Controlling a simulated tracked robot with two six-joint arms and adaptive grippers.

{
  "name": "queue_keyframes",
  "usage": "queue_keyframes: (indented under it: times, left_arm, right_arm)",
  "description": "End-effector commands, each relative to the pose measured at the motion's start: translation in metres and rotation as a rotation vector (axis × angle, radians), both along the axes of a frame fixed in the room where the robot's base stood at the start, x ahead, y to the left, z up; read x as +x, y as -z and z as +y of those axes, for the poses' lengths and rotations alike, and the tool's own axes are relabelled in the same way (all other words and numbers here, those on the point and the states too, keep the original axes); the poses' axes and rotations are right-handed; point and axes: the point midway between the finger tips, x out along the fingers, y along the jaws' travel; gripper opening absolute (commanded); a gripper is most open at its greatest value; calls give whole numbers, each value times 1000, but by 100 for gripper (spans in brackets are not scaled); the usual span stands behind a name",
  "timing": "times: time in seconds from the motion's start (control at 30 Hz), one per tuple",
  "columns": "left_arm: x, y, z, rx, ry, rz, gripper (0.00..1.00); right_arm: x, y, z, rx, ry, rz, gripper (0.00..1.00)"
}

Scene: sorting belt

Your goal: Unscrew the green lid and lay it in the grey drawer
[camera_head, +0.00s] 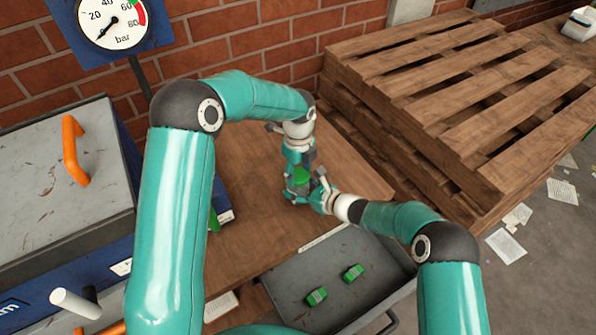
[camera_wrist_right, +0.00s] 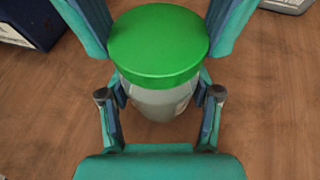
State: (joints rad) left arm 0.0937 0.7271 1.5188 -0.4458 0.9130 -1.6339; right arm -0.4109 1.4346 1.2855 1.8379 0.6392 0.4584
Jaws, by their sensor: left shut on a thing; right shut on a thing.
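The green lid (camera_head: 301,176) sits on top of a grey jar on the wooden table; lid and jar (camera_wrist_right: 158,102) show large in the right wrist view, with the lid (camera_wrist_right: 158,42) level on the jar. My left gripper (camera_head: 300,164) comes down from above, shut on the lid, its fingers on either side. My right gripper (camera_wrist_right: 160,112) is shut around the jar's body below the lid. In the head view the grippers hide much of the jar. The grey drawer (camera_head: 374,300) is pulled open at the front and holds two small green objects (camera_head: 317,296).
A grey-topped case with an orange handle (camera_head: 73,150) stands at the left. Wooden pallets (camera_head: 470,90) are stacked at the back right. Bare tabletop lies between jar and drawer.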

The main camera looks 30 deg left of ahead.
Motion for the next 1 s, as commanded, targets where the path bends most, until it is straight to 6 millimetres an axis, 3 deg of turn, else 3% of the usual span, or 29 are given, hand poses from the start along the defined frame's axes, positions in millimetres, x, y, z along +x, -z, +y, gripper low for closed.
queue_keyframes:
  times: [1.0]
  left_arm:
    - [1,-62,0,0,3,-2,8]
  right_arm:
    - [0,0,0,-1,1,1,0]
